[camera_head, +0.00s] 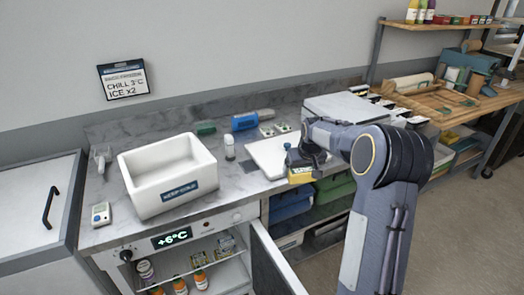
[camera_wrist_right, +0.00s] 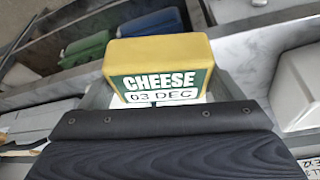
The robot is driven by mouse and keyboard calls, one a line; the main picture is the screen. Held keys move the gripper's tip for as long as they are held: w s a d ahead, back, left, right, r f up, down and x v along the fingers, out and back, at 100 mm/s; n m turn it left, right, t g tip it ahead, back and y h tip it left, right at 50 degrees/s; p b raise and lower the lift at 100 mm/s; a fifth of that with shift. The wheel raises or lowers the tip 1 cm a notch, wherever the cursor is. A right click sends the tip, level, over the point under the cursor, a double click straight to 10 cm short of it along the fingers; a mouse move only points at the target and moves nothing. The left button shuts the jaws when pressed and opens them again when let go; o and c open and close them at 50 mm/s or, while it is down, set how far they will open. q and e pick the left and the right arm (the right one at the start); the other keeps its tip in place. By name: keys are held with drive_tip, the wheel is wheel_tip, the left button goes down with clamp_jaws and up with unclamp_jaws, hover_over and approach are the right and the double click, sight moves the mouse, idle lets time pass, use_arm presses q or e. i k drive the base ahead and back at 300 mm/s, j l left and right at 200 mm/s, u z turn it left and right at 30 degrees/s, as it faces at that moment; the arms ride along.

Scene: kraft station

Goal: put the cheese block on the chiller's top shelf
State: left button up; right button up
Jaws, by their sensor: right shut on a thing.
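The cheese block (camera_head: 300,177) is yellow with a green and white label. It also shows in the wrist view (camera_wrist_right: 158,50), where the label reads CHEESE, 03 DEC. My right gripper (camera_head: 304,163) is shut on it and holds it near the front edge of the counter, beside the white board. The fingertips are mostly hidden in both views. The chiller (camera_head: 215,220) is under the counter at lower left, its display reading +6°C. Its door (camera_head: 273,262) stands open. Its top shelf (camera_head: 178,266) shows partly, with small packs (camera_head: 226,243) towards the right. My left gripper is out of view.
A white KEEP COLD tub (camera_head: 168,165) stands on the counter above the chiller. A white board (camera_head: 268,155) lies right of it. The open door projects forward at the shelf's right side. Green and blue bins (camera_head: 290,205) sit under the counter, right of the chiller.

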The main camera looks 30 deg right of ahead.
sight(187, 259)
drive_tip(key=z, duration=0.45)
drive_tip(key=i+z, duration=0.1)
drive_tip(key=z, duration=0.75)
drive_tip(key=j+z, duration=0.1)
drive_tip(key=z, duration=0.35)
drive_tip(key=j+z, duration=0.1)
drive_tip(key=z, duration=0.35)
drive_tip(key=i+j+z, duration=0.1)
drive_tip(key=j+z, duration=0.25)
drive_tip(key=i+j+z, duration=0.1)
drive_tip(key=z, duration=0.3)
drive_tip(key=j+u, duration=0.3)
drive_tip(key=u, duration=0.15)
drive_tip(key=i+j+u, duration=0.1)
drive_tip(key=j+u, duration=0.3)
drive_tip(key=u, duration=0.45)
drive_tip(key=j+u, duration=0.1)
drive_tip(key=u, duration=0.3)
drive_tip(key=i+u, duration=0.1)
drive_tip(key=u, duration=0.75)
drive_tip(key=i+u, duration=0.1)
drive_tip(key=u, duration=0.75)
